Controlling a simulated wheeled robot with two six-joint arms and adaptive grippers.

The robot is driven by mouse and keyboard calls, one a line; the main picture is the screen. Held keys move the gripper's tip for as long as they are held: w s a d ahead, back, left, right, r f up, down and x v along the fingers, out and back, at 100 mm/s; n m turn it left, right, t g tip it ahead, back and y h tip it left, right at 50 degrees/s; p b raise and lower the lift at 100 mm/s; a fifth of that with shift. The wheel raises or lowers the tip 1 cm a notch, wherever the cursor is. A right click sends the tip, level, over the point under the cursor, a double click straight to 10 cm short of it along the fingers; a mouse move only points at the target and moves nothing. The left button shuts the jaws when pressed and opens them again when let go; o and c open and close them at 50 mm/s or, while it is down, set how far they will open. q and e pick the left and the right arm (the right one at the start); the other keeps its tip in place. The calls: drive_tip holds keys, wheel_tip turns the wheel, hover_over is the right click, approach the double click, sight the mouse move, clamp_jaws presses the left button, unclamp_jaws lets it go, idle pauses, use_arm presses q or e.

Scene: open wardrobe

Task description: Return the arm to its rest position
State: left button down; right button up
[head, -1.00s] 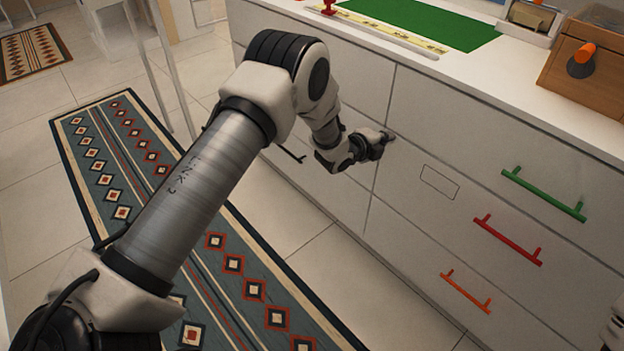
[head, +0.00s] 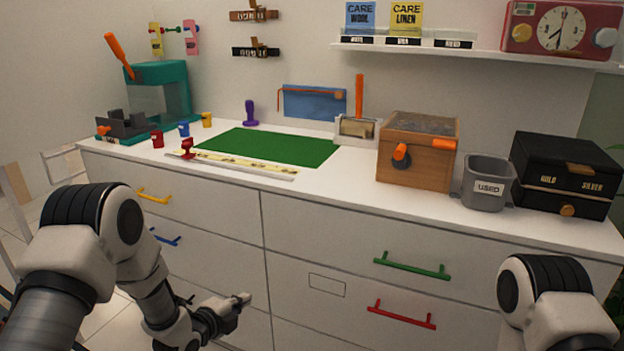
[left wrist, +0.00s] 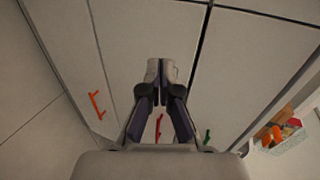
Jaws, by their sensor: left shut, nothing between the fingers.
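My left arm comes in from the left in the head view, bent downward in front of the white drawer cabinet (head: 190,208). Its gripper (head: 243,299) is shut and empty, low in front of the drawer fronts near the vertical seam between the drawer columns. In the left wrist view the left gripper (left wrist: 159,68) has its fingertips together with nothing between them, and drawer fronts lie beyond. Whether the fingers touch the cabinet I cannot tell. Part of my right arm shows at the lower right of the head view; its gripper is out of sight.
Drawers have yellow, blue, green (head: 412,266) and red (head: 402,314) handles standing out from the front. The countertop holds a green mat (head: 268,147), a wooden box (head: 415,165), a grey bin (head: 487,185) and a black box (head: 565,178). Floor shows at the left.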

use_arm(q)
drive_tip(key=s+f+n+g+y, duration=0.1)
drive_tip(key=s+f+n+g, duration=0.15)
drive_tip(key=s+f, duration=0.8)
drive_tip(key=s+a+f+n+g+y, duration=0.1)
drive_tip(key=s+f+n+g, duration=0.25)
drive_tip(key=s, duration=0.45)
drive_tip(key=s+f+n+g+y, duration=0.15)
drive_tip(key=s+n, duration=0.25)
drive_tip(key=s, duration=0.4)
drive_tip(key=s+a+f+n+g, duration=0.1)
drive_tip(key=s+f+n+g, duration=0.25)
drive_tip(key=s, duration=0.45)
drive_tip(key=s+a+r+n+g, duration=0.1)
drive_tip(key=s+r+n+g, duration=0.1)
drive_tip(key=s+n, duration=0.5)
wheel_tip(320, 180, up, 20)
drive_tip(key=w+n+p, duration=0.1)
drive_tip(key=p, duration=2)
drive_tip(key=shift+r+y, duration=0.2)
drive_tip(key=shift+y, duration=0.25)
drive_tip(key=shift+w+n, duration=0.15)
drive_tip(key=shift+n, duration=0.1)
